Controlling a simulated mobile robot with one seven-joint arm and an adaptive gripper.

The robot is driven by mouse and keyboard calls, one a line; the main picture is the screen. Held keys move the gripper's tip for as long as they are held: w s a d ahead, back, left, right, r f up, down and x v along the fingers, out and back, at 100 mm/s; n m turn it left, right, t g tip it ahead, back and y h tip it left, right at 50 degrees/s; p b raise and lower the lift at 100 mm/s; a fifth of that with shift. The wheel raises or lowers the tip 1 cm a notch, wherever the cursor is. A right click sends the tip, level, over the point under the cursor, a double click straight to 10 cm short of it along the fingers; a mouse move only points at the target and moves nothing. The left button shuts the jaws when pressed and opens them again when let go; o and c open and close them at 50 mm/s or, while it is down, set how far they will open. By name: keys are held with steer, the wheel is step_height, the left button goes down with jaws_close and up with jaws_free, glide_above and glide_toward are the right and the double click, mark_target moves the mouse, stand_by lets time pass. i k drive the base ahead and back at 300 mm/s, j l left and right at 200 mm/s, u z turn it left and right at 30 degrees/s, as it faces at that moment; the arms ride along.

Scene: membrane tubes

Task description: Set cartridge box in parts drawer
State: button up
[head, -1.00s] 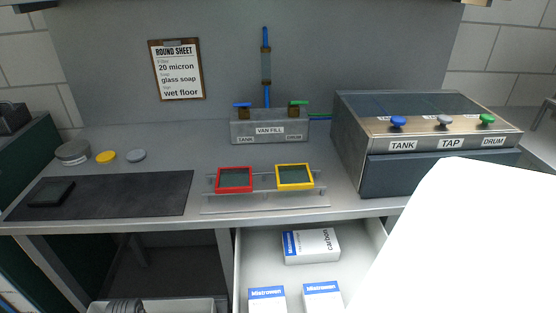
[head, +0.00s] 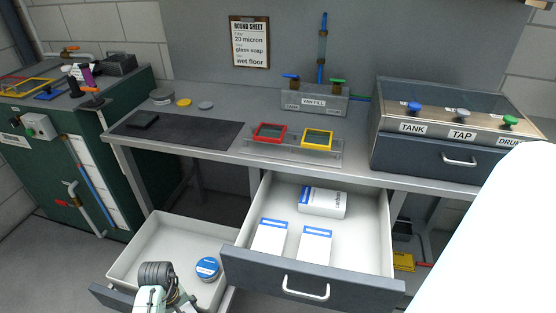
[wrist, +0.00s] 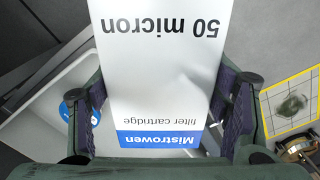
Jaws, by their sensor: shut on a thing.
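My gripper (wrist: 165,110) is shut on a white cartridge box (wrist: 170,75) with a blue band reading Mistrowen filter cartridge, 50 micron. The print is upside down in the wrist view. An open drawer (head: 375,245) under the bench holds three white-and-blue boxes, one lying at the back (head: 322,201) and two in front (head: 270,237) (head: 315,244). A second open drawer (head: 130,255), lower left, holds a round blue-lidded tin (head: 207,268). I cannot tell which is the parts drawer.
My white arm part covers the lower right of the head view. A dark ribbed cylinder (head: 157,274) shows at the lower drawer's front. The bench carries red (head: 269,133) and yellow (head: 317,140) frames. A yellow-edged panel (wrist: 290,100) shows right of the gripper.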

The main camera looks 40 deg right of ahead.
mark_target(349, 264)
steer(key=k+l+u, duration=0.2)
steer(key=k, duration=0.15)
steer(key=k+l+u, duration=0.15)
steer(key=k, duration=0.2)
steer(key=k+l+u, duration=0.4)
steer(key=l, duration=0.45)
steer(key=k+l+u, duration=0.4)
steer(key=k+l, duration=0.35)
steer(key=k+l+u, duration=0.4)
steer(key=k, duration=0.3)
steer(key=l, duration=0.1)
